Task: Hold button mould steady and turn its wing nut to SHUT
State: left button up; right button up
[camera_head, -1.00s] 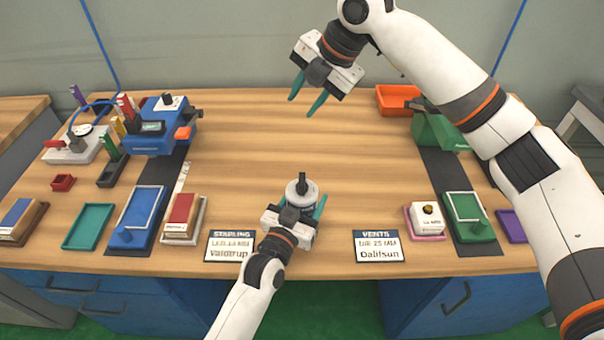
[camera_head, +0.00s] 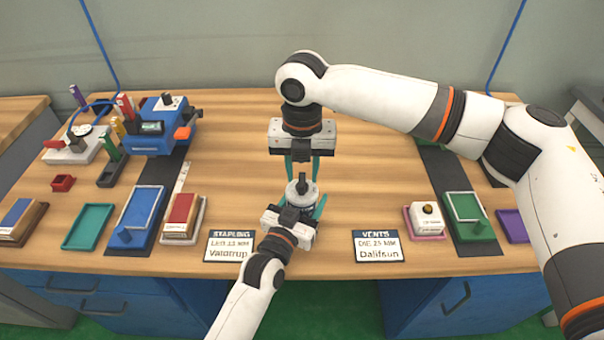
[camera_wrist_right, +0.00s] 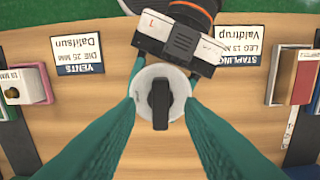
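The button mould (camera_head: 301,197) is a pale round cylinder standing near the front middle of the table; it also shows in the right wrist view (camera_wrist_right: 175,78). Its black wing nut (camera_wrist_right: 160,104) sits on top, its bar running up and down in that view. No SHUT mark is legible. My left gripper (camera_head: 301,207) has its teal fingers on both sides of the mould, appearing closed against it. My right gripper (camera_head: 302,172) points down just above the mould, its fingers apart on either side of the wing nut, with gaps to the nut.
Two label cards, STAPLING (camera_head: 230,246) and VENTS (camera_head: 378,246), lie along the front edge. A blue machine (camera_head: 158,132), trays and boxes stand on the left. A pink-based box (camera_head: 426,221) and green tray (camera_head: 467,215) are on the right. The table behind the mould is clear.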

pick_arm(q)
jog(key=shift+r, duration=0.15)
pick_arm(e)
jog(key=shift+f, duration=1)
grip_shut()
